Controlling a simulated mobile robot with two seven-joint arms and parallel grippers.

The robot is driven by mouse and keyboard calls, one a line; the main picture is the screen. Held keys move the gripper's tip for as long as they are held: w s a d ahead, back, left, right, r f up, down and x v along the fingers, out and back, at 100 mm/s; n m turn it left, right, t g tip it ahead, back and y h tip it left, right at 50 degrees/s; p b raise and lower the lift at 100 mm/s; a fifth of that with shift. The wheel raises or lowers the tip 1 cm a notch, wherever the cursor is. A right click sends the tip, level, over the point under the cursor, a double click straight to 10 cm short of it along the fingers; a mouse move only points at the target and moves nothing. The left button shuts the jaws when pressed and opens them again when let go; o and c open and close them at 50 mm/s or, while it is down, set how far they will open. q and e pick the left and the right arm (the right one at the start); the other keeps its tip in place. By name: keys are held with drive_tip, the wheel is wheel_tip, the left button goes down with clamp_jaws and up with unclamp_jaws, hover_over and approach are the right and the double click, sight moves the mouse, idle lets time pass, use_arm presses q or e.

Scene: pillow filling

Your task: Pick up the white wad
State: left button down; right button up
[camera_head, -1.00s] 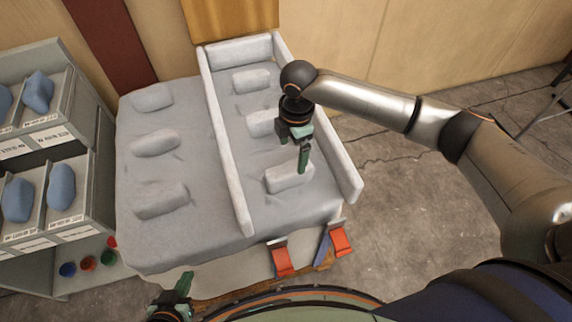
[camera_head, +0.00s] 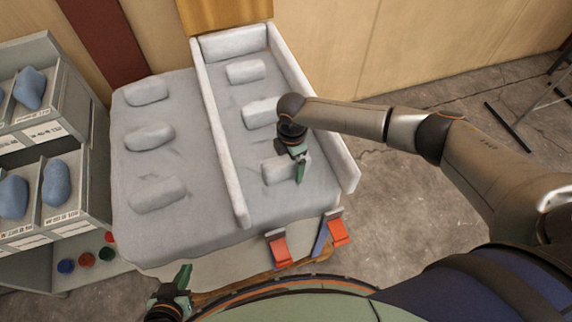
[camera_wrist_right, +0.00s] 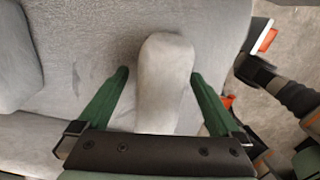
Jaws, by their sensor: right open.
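Several white wads lie on the grey padded surface. The nearest wad in the right lane (camera_head: 275,170) sits under my right gripper (camera_head: 300,170). In the right wrist view this wad (camera_wrist_right: 164,75) lies between the two green fingers of my right gripper (camera_wrist_right: 160,85), which are open on either side of it. A gap shows between the left finger and the wad; the right finger is close to its side. Further wads lie behind it in the same lane (camera_head: 246,71) (camera_head: 260,112). My left gripper (camera_head: 178,283) is low at the front edge, away from the wads; its jaw state is unclear.
A raised padded divider (camera_head: 217,130) and a right side wall (camera_head: 322,120) bound the lane. Several wads lie in the left area (camera_head: 150,137). Two red-tipped clamps (camera_head: 281,250) (camera_head: 338,233) sit at the front edge. A grey shelf with blue wads (camera_head: 57,183) stands at left.

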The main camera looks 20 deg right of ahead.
drive_tip(key=shift+f, duration=0.2)
drive_tip(key=c, duration=1.5)
drive_tip(key=shift+c, duration=0.2)
drive_tip(key=shift+r, duration=0.1)
